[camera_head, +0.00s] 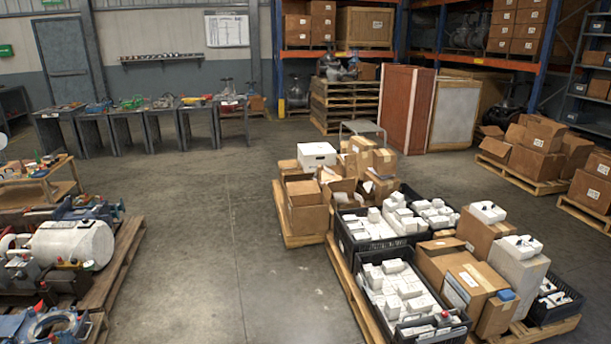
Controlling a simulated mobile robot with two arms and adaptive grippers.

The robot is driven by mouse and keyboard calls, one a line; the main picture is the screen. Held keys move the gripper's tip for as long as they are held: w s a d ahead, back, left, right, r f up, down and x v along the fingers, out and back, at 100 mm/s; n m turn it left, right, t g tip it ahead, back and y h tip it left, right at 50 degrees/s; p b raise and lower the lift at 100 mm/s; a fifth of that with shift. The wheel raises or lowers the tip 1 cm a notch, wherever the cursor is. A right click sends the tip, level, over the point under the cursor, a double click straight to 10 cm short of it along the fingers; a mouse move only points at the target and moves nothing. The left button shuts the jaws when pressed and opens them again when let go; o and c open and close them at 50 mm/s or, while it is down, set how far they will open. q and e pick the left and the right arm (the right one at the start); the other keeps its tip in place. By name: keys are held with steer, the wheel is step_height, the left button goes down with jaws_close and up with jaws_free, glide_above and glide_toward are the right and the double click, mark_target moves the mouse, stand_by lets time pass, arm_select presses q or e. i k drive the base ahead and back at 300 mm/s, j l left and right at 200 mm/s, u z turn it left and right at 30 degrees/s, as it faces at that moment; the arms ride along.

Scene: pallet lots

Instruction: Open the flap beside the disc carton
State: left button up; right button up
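Several brown cartons stand on a pallet (283,217) in the middle of the room. One brown carton (308,220) at its front left appears to have its top flaps raised. Another carton (381,190) beside it also has a raised flap. A white lidded box (317,154) stands behind them. On a pallet at the right, a brown carton (537,161) stands with flaps spread. I cannot tell which one is the disc carton; no discs or readable labels show. Neither of my grippers is in view.
Black crates (353,248) of white boxes and more cartons fill the front right pallet. A pallet (125,262) with machine parts stands at the left. Workbenches (160,128) line the back left. Bare concrete floor (210,240) lies between the pallets.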

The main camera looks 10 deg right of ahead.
mark_target(303, 174)
steer(key=i, duration=1.65)
steer(key=i+j, duration=0.1)
steer(key=i, duration=1.55)
